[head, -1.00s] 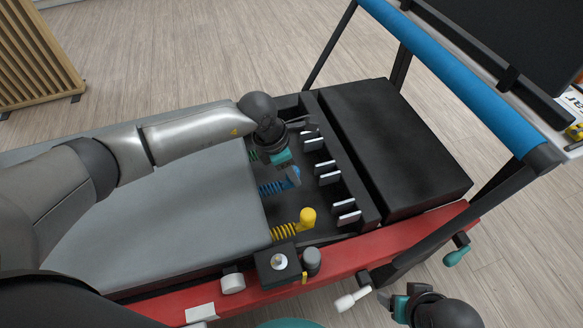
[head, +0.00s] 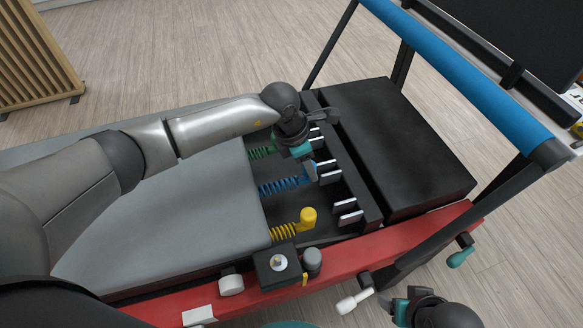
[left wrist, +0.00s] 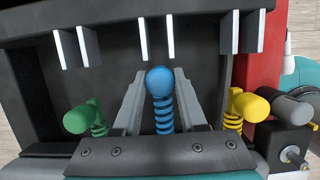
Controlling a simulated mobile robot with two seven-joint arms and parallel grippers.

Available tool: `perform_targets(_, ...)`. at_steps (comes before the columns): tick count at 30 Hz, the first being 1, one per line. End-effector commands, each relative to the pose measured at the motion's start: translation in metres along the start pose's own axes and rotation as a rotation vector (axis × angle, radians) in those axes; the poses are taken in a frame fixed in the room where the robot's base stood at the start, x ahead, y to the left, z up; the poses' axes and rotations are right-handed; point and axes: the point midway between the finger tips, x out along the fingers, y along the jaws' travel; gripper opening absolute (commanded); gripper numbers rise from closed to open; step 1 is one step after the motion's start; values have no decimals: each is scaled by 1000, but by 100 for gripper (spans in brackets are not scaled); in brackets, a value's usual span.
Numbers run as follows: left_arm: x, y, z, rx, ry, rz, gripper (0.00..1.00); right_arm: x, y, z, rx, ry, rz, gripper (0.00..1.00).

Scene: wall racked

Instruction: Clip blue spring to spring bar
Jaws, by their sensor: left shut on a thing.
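The blue spring (head: 284,186) runs from under the grey carriage toward the spring bar (head: 368,203), and looks longer than the yellow one. My left gripper (head: 312,168) is shut on its blue knob end. In the left wrist view the fingers (left wrist: 160,102) flank the blue spring (left wrist: 163,118), with its round knob (left wrist: 160,80) between their tips. The knob is just short of the middle pair of white-edged plates (left wrist: 157,38) on the bar, apart from them. My right gripper (head: 400,306) is partly in view at the lower right; its fingers are unclear.
A green spring (head: 261,153) and a yellow spring (head: 287,229) lie on either side of the blue one. A black box with a knob (head: 278,265) sits on the red rail (head: 400,238). The black platform (head: 395,150) lies beyond the bar.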

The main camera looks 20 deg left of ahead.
Motion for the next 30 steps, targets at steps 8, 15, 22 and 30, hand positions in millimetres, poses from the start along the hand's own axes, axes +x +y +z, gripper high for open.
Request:
perform_targets(8,4,0,12,2,-2,0,0,6,0,2,0,0,0,68)
perform_targets(15,8,0,21,2,-2,0,0,11,0,4,0,0,0,68)
perform_targets(22,6,0,20,1,-1,0,65,10,0,4,0,0,0,68)
perform_targets(30,6,0,20,0,0,0,76,10,0,4,0,0,0,68)
